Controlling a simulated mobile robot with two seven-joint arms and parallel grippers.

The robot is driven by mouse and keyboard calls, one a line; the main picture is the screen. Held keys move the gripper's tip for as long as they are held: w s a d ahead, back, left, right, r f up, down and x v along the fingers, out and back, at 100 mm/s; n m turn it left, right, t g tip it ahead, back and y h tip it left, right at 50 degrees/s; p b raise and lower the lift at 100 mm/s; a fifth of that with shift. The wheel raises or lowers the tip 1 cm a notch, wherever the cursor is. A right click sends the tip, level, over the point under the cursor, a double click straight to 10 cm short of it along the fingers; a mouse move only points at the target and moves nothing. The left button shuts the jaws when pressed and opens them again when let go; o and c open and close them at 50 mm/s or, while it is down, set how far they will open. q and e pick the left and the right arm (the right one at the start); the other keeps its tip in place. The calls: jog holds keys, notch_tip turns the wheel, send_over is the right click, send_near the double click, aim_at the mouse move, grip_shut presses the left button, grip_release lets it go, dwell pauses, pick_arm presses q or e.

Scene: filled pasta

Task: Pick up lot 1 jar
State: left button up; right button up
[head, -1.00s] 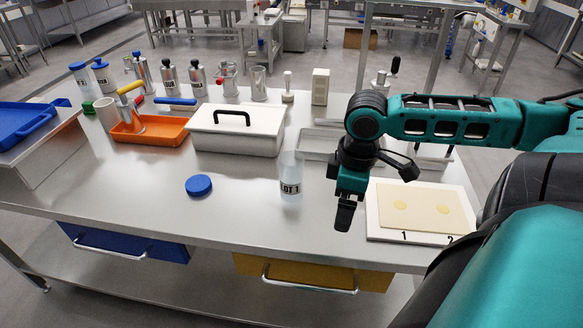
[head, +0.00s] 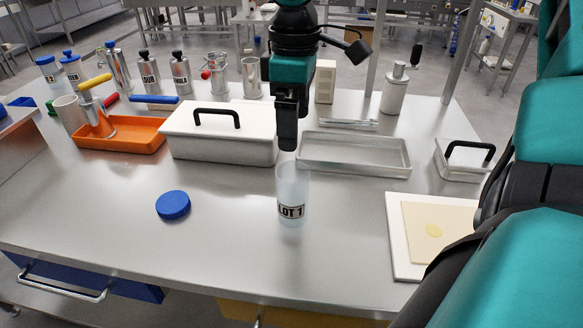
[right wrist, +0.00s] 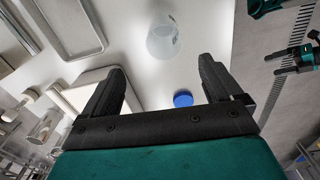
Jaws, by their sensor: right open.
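The lot 1 jar (head: 292,196) is a translucent open jar with a "LOT 1" label, standing upright on the steel table. It also shows in the right wrist view (right wrist: 162,40), beyond the fingers. Its blue lid (head: 173,205) lies on the table to its left. My right gripper (head: 287,140) hangs just above and behind the jar in the head view, fingers pointing down. In the right wrist view its two fingers (right wrist: 160,85) are apart with nothing between them.
A white lidded box (head: 222,140) stands behind the jar, with an orange tray (head: 120,138) farther left. An empty metal tray (head: 355,153) is at the right rear. A white board with a pasta sheet (head: 410,230) lies at right. The table around the jar is clear.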

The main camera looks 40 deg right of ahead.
jog(key=b, duration=0.2)
send_over(293, 196)
jog(key=w+d, duration=0.3)
notch_tip(293, 196, down, 8)
jog(key=r, duration=0.1)
jog(key=shift+s+a+f+b, duration=0.15)
jog(key=shift+f+b, duration=0.25)
jog(key=shift+f, duration=0.7)
jog(key=shift+s+a+f+b, duration=0.15)
jog(key=shift+f+b, duration=0.25)
jog(key=shift+f, duration=0.65)
jog(key=shift+s+a+f+b, duration=0.15)
jog(key=shift+f+b, duration=0.25)
jog(key=shift+f, duration=0.7)
jog(key=shift+r, duration=0.1)
jog(key=c, duration=0.3)
jog(key=shift+w, duration=0.1)
jog(key=c, duration=0.9)
jog(key=shift+o, duration=0.2)
jog(key=shift+r, duration=0.1)
